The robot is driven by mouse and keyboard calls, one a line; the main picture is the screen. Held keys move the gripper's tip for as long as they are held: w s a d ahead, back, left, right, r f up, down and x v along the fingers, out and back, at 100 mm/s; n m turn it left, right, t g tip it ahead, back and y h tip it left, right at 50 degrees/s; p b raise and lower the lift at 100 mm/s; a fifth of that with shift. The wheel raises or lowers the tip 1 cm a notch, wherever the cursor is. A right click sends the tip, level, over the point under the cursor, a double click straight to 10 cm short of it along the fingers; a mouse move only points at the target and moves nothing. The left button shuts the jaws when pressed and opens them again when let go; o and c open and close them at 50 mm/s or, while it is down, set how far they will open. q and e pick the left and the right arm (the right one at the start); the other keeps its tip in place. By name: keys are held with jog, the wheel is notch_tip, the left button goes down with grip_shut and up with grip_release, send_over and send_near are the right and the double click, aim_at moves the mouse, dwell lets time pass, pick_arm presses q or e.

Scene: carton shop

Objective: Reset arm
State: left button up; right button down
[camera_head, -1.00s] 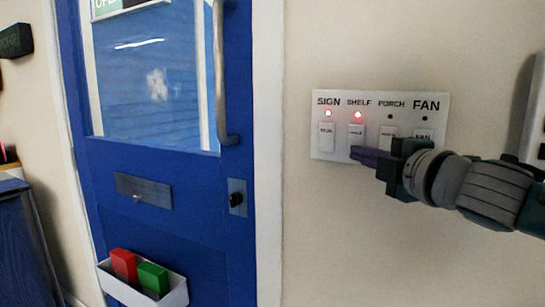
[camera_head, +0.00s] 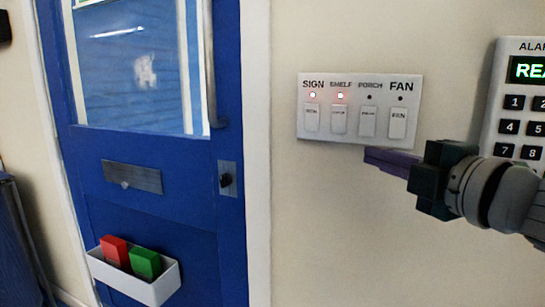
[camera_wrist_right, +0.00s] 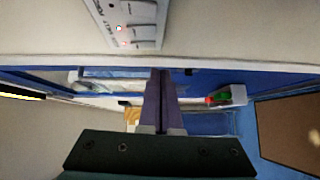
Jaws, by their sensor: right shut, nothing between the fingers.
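My right gripper (camera_head: 370,154) is shut and empty, its purple fingers together just below the switch panel (camera_head: 303,128). It also shows in the right wrist view (camera_wrist_right: 160,75), pointing up the picture. The white panel has switches marked SIGN, SHELF, PORCH and FAN. The lights above SIGN (camera_head: 312,95) and SHELF (camera_head: 340,96) glow red. The lights above PORCH (camera_head: 370,97) and FAN (camera_head: 401,98) are dark. The panel also shows at the top of the right wrist view (camera_wrist_right: 146,32). My left gripper is in neither view.
A keypad (camera_head: 501,85) with a green display is on the wall at the right, close behind my right arm. A blue door (camera_head: 190,235) with a long handle (camera_head: 209,70) stands at the left. A white bin (camera_head: 155,293) on it holds a red block (camera_head: 114,250) and a green block (camera_head: 145,262).

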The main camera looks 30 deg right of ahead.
jog(key=shift+s, duration=0.45)
jog(key=s+a+f+m+g+h+p, duration=0.1)
jog(key=s+a+f+m+g+p, duration=0.5)
jog(key=s+f+m+g, duration=0.45)
jog(key=s+a+r+m+g+y+p, duration=0.35)
jog(key=s+a, duration=0.55)
jog(key=s, duration=0.3)
notch_tip(320, 180, up, 35)
jog(key=h+p, duration=0.1)
jog(key=p, duration=3.5)
jog(key=shift+m, duration=0.3)
jog(key=shift+d, duration=0.1)
